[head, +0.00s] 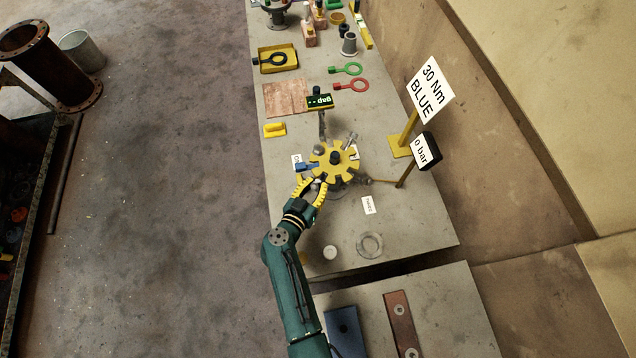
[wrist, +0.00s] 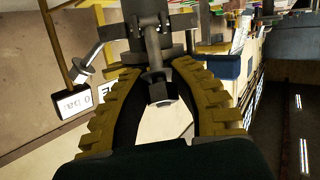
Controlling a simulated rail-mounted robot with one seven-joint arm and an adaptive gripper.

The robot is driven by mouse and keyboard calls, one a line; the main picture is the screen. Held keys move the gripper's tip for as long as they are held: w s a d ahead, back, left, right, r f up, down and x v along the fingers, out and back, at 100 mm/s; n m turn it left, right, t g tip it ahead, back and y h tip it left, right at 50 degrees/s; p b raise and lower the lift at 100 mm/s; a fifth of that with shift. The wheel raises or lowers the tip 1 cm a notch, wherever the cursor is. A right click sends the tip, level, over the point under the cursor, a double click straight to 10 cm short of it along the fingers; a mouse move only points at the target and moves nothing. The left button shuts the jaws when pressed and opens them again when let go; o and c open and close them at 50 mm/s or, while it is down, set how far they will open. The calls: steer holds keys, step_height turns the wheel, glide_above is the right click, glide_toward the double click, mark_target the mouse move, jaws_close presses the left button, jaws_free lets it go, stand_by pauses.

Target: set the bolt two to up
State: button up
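A yellow slotted disc (head: 347,169) with a dark centre knob sits on a pipe assembly on the bench, with several grey bolts around it. A blue piece (head: 307,167) is at its left side; which bolt is number two cannot be read. My gripper (head: 313,183) is at the disc's near left edge, its yellow ribbed fingers apart. In the wrist view, my gripper (wrist: 157,72) has its fingers on either side of a grey bolt end (wrist: 160,91), with gaps showing beside it. The grey bolt and clamp parts continue beyond the fingertips.
A "0 bar" sign (head: 425,151) and a "30 Nm BLUE" sign (head: 431,90) stand right of the disc. A green "gap" display (head: 320,102) stands behind it. A ring (head: 370,245) and a white disc (head: 330,252) lie on the near bench.

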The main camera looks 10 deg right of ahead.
steer(key=o, duration=0.3)
steer(key=shift+r, duration=0.1)
steer(key=shift+s, duration=0.1)
steer(key=v, duration=1.2)
steer(key=shift+o, duration=0.2)
